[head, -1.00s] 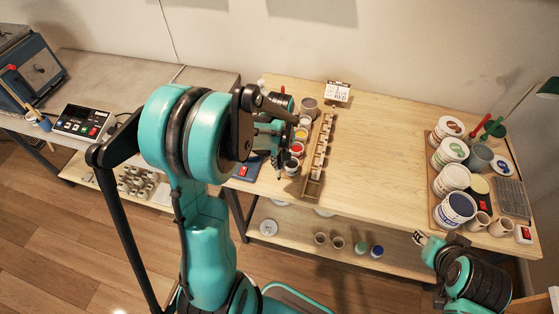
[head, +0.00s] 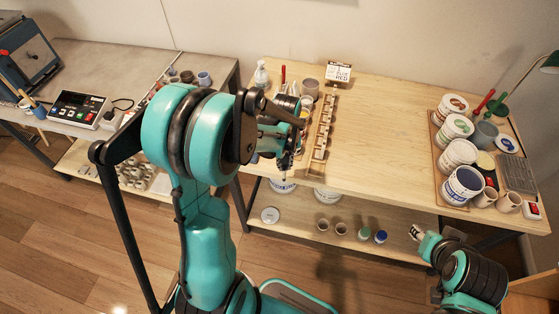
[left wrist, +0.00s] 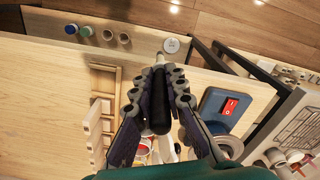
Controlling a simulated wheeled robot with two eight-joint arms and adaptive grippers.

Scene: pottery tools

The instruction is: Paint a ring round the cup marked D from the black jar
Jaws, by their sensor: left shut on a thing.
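My left gripper (head: 290,158) hangs over the table's front left, left of the wooden rack. In the left wrist view its fingers (left wrist: 160,98) are shut on a dark, thick-handled tool (left wrist: 160,112) with a pale end (left wrist: 160,59); I cannot tell whether that is a brush. My arm and gripper hide most of the jars at the rack's left, so I cannot pick out the black jar. No letter D is readable on any cup. Two small cups (head: 332,226) stand on the lower shelf. My right gripper (head: 416,233) is off the table's front; its jaw opening is unclear.
The wooden rack (head: 322,135) stands beside my left gripper, with a lettered sign (head: 340,73) behind. A blue box with a red switch (left wrist: 228,105) lies close by. Large tubs (head: 463,185) and cups (head: 509,202) crowd the right end. The table's middle is clear.

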